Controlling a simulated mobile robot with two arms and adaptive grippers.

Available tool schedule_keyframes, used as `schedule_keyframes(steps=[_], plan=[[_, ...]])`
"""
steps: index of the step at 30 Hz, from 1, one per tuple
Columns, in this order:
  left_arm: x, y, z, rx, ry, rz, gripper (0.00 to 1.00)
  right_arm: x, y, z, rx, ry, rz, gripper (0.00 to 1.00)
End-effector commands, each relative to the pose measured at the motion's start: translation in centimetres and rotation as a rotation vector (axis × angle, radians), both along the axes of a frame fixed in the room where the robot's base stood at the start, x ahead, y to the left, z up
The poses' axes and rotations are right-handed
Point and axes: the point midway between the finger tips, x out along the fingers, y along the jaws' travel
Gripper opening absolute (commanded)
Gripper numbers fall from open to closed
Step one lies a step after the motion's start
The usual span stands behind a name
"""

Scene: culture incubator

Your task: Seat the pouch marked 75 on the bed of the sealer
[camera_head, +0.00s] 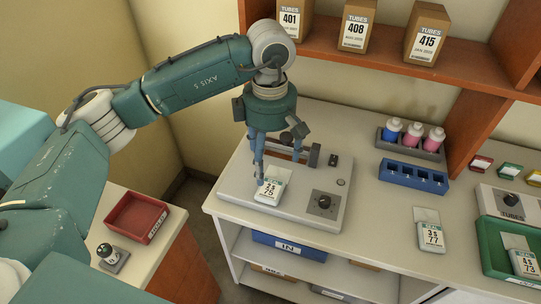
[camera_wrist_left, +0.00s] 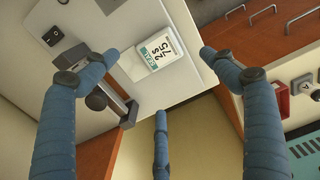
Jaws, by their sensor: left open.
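The pouch marked 75 (camera_head: 270,188) is white with a printed label and lies flat on the grey top of the sealer (camera_head: 288,213), near its front edge. My left gripper (camera_head: 274,166) is right above it, pointing down, with its blue fingers spread. In the left wrist view the pouch (camera_wrist_left: 160,51) lies between the open fingers (camera_wrist_left: 156,75), and no finger is seen closed on it. The sealer (camera_wrist_left: 85,22) shows there with its dark bar beside the pouch. Whether a fingertip touches the pouch is unclear. My right gripper is not in view.
A pouch marked 77 (camera_head: 430,238) lies on the counter to the right. A green tray (camera_head: 487,258) holds another pouch. A blue rack (camera_head: 413,177) and a rack of bottles (camera_head: 409,144) stand behind. A red tray (camera_head: 136,218) is on the left cabinet. Boxes line the shelf above.

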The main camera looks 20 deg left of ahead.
Motion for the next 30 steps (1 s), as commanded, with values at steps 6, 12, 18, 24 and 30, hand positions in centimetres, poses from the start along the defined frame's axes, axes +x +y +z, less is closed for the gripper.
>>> schedule_keyframes(steps=[6,12,18,24,30], plan=[[-0.1,-0.1,-0.7,-0.003,0.003,0.001,0.84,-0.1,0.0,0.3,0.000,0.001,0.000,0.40],[-0.1,0.0,-3.6,-0.002,0.006,0.002,0.84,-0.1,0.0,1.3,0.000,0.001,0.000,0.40],[-0.1,-0.1,-7.2,-0.002,0.006,0.002,0.84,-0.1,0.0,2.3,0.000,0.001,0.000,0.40],[-0.1,-0.1,-9.8,-0.003,0.003,0.000,0.84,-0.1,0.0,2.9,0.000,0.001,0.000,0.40],[0.0,-0.1,-10.8,-0.004,0.001,-0.001,0.84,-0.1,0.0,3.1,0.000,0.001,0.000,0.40]])
